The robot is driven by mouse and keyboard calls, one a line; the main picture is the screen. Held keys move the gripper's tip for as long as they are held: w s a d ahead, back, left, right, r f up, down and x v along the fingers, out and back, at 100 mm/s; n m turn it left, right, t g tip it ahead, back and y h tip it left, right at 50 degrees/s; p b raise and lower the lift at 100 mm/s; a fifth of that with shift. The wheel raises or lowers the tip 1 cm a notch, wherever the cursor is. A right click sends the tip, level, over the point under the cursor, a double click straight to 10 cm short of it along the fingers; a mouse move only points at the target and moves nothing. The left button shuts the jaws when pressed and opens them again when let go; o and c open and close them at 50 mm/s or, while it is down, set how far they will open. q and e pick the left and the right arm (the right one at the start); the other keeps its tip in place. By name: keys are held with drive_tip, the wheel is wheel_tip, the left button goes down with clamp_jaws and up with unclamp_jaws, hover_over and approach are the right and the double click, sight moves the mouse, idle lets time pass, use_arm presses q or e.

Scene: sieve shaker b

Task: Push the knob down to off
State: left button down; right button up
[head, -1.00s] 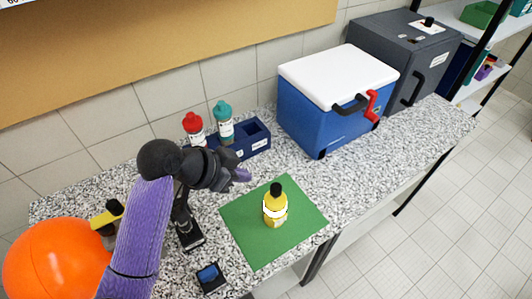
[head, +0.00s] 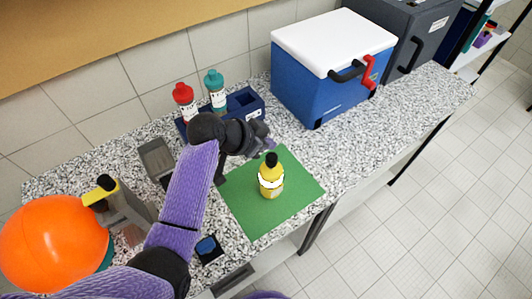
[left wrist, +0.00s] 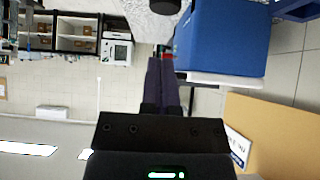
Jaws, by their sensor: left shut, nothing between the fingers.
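My left gripper (head: 268,145) reaches in from the left and hangs over the worktop, behind the yellow bottle. In the left wrist view its two purple fingers (left wrist: 160,85) are together and empty. I cannot pick out the knob for certain in the current views. A yellow and black part (head: 101,190) stands on a grey device (head: 125,210) at the left, behind my arm. A small dark box with a blue top (head: 207,248) lies at the front edge. My right gripper is not in view.
A yellow bottle (head: 271,180) stands on a green mat (head: 250,220). Red (head: 186,100) and teal (head: 216,90) bottles stand in a blue rack (head: 245,105). A blue cooler (head: 300,85) with a white lid and a grey cabinet (head: 425,45) stand at the right. An orange ball (head: 50,245) is at left.

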sight(267, 159)
use_arm(q)
drive_tip(key=shift+a+f, duration=0.1)
drive_tip(key=shift+f, duration=1.85)
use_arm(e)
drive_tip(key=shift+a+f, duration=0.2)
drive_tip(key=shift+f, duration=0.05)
use_arm(q)
wheel_tip(267, 159, down, 2)
drive_tip(key=shift+s+f+b, duration=0.1)
drive_tip(key=shift+f+b, duration=0.1)
drive_tip(key=shift+b, duration=0.75)
drive_tip(key=shift+r, duration=0.1)
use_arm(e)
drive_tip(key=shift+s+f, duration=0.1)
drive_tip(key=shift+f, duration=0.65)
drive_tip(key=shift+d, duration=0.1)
